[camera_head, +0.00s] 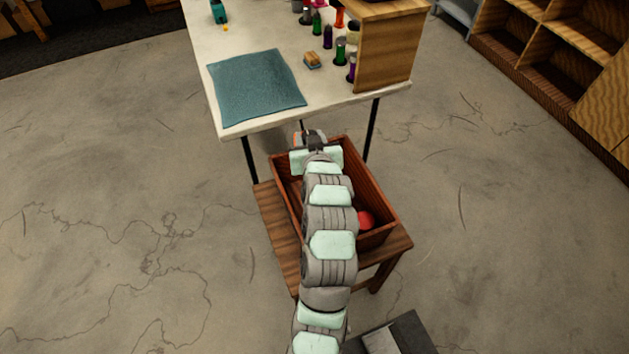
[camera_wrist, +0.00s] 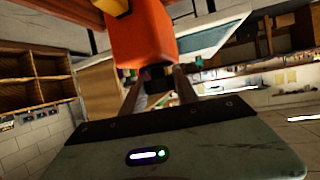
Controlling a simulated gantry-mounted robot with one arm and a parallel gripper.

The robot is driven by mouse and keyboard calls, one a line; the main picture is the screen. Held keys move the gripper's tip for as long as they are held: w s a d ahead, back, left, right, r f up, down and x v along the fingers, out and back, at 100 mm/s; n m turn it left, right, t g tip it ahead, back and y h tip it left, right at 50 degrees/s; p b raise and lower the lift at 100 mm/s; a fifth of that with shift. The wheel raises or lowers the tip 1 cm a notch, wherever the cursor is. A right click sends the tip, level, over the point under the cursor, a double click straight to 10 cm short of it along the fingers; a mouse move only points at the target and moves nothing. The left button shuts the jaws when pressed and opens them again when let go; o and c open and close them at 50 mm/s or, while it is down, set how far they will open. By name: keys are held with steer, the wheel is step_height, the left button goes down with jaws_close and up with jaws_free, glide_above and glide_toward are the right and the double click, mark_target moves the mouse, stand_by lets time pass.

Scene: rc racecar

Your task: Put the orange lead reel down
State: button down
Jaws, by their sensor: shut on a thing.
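My gripper (camera_wrist: 157,78) is shut on the orange lead reel (camera_wrist: 140,38), a blocky orange body with a yellow part at its upper edge in the wrist view. A dark part of it sits between the fingertips. In the head view my gripper (camera_head: 311,138) is at the far end of the reddish wooden box (camera_head: 378,191), close to the front edge of the white table (camera_head: 330,106). The reel is mostly hidden there by my own arm, so its height above the box or table cannot be told.
The box stands on a wooden stool (camera_head: 275,229) and holds a red round thing (camera_head: 366,219). Several coloured spools stand by a wooden cabinet (camera_head: 385,50). The mat is bare.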

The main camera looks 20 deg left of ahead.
step_height(320, 180, down, 14)
steer(key=b, duration=0.1)
steer(key=shift+r, duration=0.25)
steer(key=shift+f+b, duration=0.55)
steer(key=shift+f, duration=0.15)
steer(key=c, duration=0.9)
jaws_free()
steer(key=shift+r, duration=0.1)
